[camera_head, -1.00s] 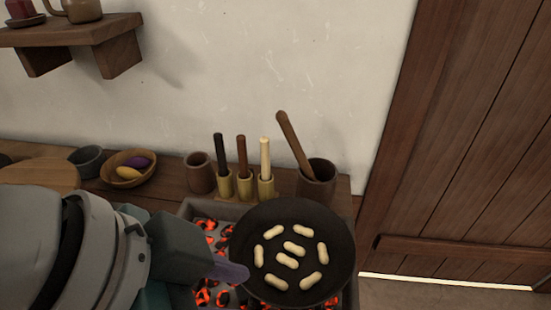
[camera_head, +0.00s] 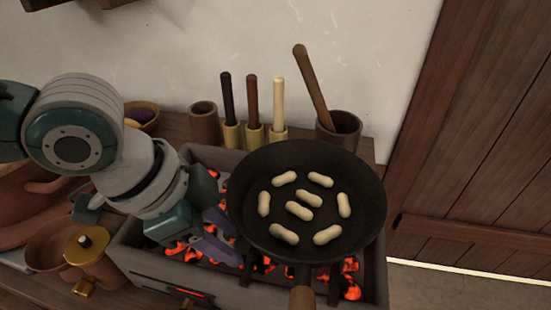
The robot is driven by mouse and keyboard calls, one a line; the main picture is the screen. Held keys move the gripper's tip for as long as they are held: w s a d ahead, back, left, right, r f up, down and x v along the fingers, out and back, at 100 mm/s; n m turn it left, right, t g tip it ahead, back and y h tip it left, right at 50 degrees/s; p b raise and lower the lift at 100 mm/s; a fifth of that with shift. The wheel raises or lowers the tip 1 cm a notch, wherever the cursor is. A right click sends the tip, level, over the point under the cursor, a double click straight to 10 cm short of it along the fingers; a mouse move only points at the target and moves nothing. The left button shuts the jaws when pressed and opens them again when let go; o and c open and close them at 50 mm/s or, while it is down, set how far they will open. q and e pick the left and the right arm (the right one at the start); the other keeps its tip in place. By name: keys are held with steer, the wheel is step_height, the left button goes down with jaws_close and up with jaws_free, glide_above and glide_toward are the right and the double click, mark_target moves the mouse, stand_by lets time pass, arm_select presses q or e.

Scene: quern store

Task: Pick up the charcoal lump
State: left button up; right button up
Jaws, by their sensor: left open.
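Several charcoal lumps (camera_head: 352,292), black with glowing orange patches, lie in the grey brazier (camera_head: 130,262). I cannot tell which one the task means. My left gripper (camera_head: 226,236) is over the left part of the brazier, left of the pan, with its two purple-grey fingers apart and pointing right. Coals show around and below the fingers. No lump is clearly seen between them, and I cannot tell whether the tips touch any coals. The gripper and wrist hide part of the coal bed. My right gripper is not in view.
A dark pan (camera_head: 372,205) with several peanut-shaped pieces covers the brazier's right part, its handle (camera_head: 302,299) pointing forward. Behind stand a cup (camera_head: 205,125), several upright-handled tools and a mortar with pestle (camera_head: 338,130). A brass-lidded pot (camera_head: 87,250) stands at left.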

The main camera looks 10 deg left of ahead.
arm_select(q)
steer(key=x, duration=0.3)
steer(key=shift+b, duration=0.35)
steer(key=shift+s+r, duration=0.1)
jaws_close()
